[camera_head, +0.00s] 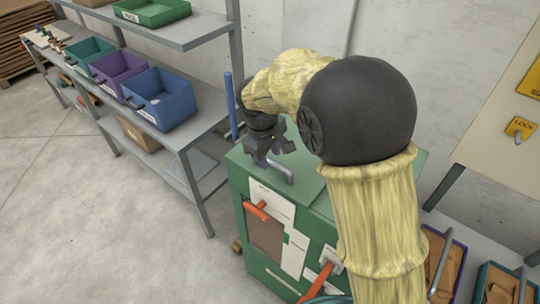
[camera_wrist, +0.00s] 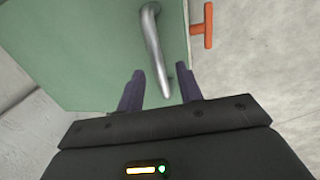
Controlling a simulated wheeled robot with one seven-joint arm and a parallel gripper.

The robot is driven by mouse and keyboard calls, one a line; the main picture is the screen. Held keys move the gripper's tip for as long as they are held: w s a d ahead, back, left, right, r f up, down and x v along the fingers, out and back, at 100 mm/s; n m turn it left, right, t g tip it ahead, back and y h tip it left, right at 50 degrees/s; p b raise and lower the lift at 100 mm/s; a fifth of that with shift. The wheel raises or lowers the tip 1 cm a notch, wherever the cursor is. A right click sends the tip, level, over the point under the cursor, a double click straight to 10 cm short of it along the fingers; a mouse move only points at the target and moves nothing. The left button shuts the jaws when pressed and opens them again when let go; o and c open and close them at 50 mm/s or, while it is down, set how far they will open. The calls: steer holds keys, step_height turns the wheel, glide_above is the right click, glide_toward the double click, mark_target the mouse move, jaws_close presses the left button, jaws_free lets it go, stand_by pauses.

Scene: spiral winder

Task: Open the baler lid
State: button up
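The baler (camera_head: 265,240) is a green box with its flat green lid (camera_head: 310,185) on top; the lid looks closed. A grey metal bar handle (camera_head: 280,172) sits on the lid near its front left. My gripper (camera_head: 270,155) is over the lid, right by this handle. In the wrist view, the two dark fingers of my gripper (camera_wrist: 160,72) stand apart, and the bar handle (camera_wrist: 152,45) runs down between them. I see no contact, and cannot tell how deep the bar sits between the fingers. My arm hides the lid's right part.
An orange handle (camera_head: 257,210) sticks out of the baler's front; another orange lever (camera_head: 322,275) is lower right. A blue post (camera_head: 231,105) rises behind the baler. Left stands a grey shelf with a blue bin (camera_head: 160,98). Open floor (camera_head: 70,200) lies at left.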

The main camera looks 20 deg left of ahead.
steer(key=shift+d+f, duration=0.1)
steer(key=shift+f, duration=0.3)
steer(key=shift+w+d+f, duration=0.2)
steer(key=shift+f, duration=0.05)
steer(key=shift+s, duration=0.1)
steer(key=shift+a, duration=0.1)
jaws_close()
steer(key=shift+r, duration=0.15)
